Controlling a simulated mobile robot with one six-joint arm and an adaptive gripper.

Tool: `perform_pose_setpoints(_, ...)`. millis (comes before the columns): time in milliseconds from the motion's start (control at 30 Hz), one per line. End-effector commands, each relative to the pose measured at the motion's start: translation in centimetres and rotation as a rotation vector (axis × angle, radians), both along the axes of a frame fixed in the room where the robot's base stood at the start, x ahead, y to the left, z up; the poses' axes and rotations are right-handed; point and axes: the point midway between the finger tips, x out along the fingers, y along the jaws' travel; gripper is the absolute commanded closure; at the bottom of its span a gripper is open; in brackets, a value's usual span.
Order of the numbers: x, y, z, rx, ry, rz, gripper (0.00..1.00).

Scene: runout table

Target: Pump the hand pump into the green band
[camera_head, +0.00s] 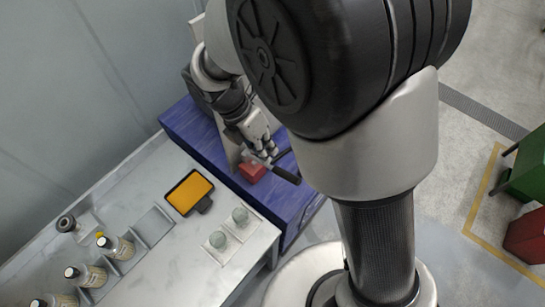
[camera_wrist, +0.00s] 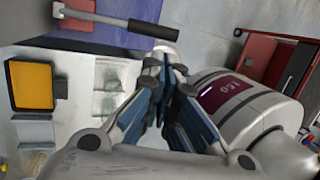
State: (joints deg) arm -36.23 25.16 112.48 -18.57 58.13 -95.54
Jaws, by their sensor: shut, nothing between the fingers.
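The hand pump (camera_head: 252,171) has a red body and stands on the blue-purple surface. Its lever with a black grip (camera_head: 286,174) points toward the lower right. In the wrist view the red pump body (camera_wrist: 78,8) is cut off at the top edge, and the black grip (camera_wrist: 153,28) ends just above my fingers. My gripper (camera_head: 266,154) is shut and empty, close beside the lever in the head view. In the wrist view my fingertips (camera_wrist: 165,65) sit a little below the grip's end; contact cannot be told. I see no green band or pump gauge clearly.
An orange screen (camera_head: 188,192) stands on the grey table (camera_head: 160,272). Two round greenish items (camera_head: 218,239) lie right of it, and several bottles (camera_head: 122,247) stand at the left. A green bin (camera_head: 528,165) and a red bin (camera_head: 525,236) stand on the floor.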

Motion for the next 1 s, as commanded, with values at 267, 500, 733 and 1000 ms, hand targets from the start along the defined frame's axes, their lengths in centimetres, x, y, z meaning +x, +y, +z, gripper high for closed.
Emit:
perform_pose_setpoints(267,-0.3,-2.2,-5.7,-0.004,0.005,-0.002,1.0)
perform_pose_setpoints(500,-0.4,-3.8,-9.8,-0.001,0.003,-0.001,1.0)
perform_pose_setpoints(733,-0.5,-4.5,-11.5,-0.001,0.001,0.001,1.0)
perform_pose_setpoints(1000,-0.4,-4.5,-11.7,0.0,0.0,0.0,1.0)
